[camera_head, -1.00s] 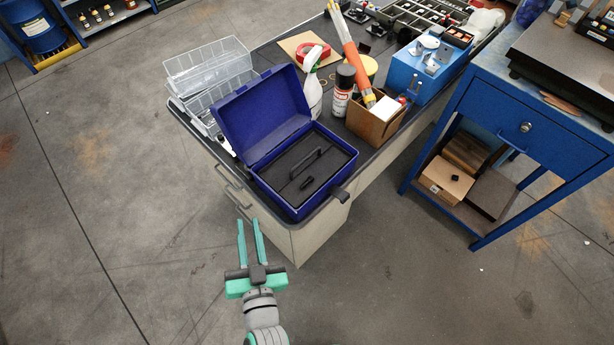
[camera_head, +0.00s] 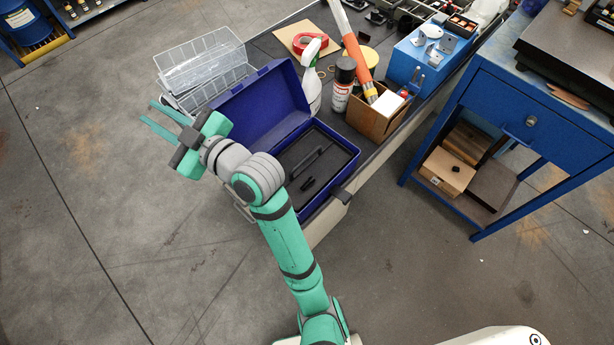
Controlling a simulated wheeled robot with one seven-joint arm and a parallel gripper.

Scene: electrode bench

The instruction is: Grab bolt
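I cannot make out a bolt for certain. The open blue toolbox (camera_head: 342,184) stands at the near end of the bench. In its dark tray lie a long dark handle-like part and a small dark piece (camera_head: 307,184), too small to identify. A blue block (camera_head: 408,68) further back carries small metal parts, also too small to tell. My gripper (camera_head: 147,111) is to the left of the toolbox and bench, over the floor as seen here. Its two teal fingers point left and stand apart with nothing between them. My arm hides part of the toolbox's left side.
A spray bottle (camera_head: 313,80), a black-capped can (camera_head: 343,85) and a cardboard box (camera_head: 374,118) stand behind the toolbox. A blue table (camera_head: 531,121) is at right. The left floor is clear.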

